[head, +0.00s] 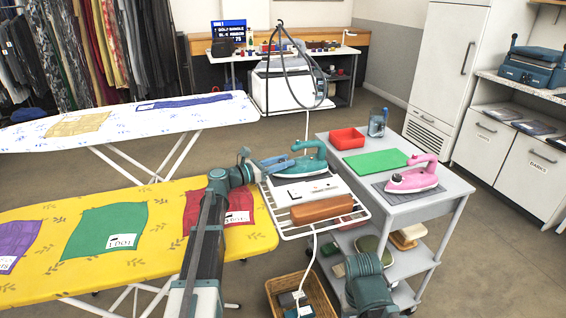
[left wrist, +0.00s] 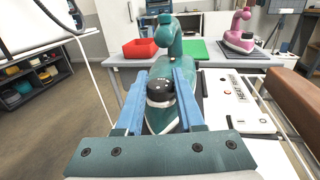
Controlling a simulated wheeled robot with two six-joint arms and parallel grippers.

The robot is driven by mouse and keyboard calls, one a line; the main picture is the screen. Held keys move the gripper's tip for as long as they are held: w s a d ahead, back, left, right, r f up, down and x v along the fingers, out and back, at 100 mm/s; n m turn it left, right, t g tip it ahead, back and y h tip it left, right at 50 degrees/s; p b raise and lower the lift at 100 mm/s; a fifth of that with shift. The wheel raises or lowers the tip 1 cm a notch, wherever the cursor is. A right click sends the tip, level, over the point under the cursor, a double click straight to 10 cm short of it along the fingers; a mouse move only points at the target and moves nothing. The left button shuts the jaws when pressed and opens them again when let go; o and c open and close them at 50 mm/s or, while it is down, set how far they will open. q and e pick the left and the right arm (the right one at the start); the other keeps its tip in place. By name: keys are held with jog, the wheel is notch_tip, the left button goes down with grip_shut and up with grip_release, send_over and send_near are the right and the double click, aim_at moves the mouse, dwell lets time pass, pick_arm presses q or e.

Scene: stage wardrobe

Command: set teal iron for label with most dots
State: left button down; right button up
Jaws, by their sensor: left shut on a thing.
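The teal iron (head: 303,162) sits upright on the white wire rack at the end of the yellow ironing board. My left gripper (head: 284,163) reaches it from the left. In the left wrist view, its blue fingers stand on either side of the iron's black dial (left wrist: 160,88) and are shut on it. The dial's setting is too small to read. The green cloth (head: 96,232) on the yellow board has a label (head: 122,241) reading "1 DOT". My arm partly covers the red cloth (head: 240,201) and its label. The purple cloth's label (head: 5,263) is cut off.
A brown block (head: 321,208) and a white panel lie beside the iron on the rack (head: 350,217). The grey cart (head: 440,190) at right holds a pink iron (head: 413,178), a green mat (head: 375,162) and a red tray (head: 347,138). A wicker basket (head: 325,300) stands below.

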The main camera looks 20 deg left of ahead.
pick_arm(q)
jog(key=shift+h, duration=0.3)
jog(key=c, duration=0.5)
grip_release()
jog(key=v, duration=1.3)
jog(key=shift+s+a+r, duration=0.2)
jog(key=shift+s+a, duration=0.05)
jog(key=shift+a, duration=0.1)
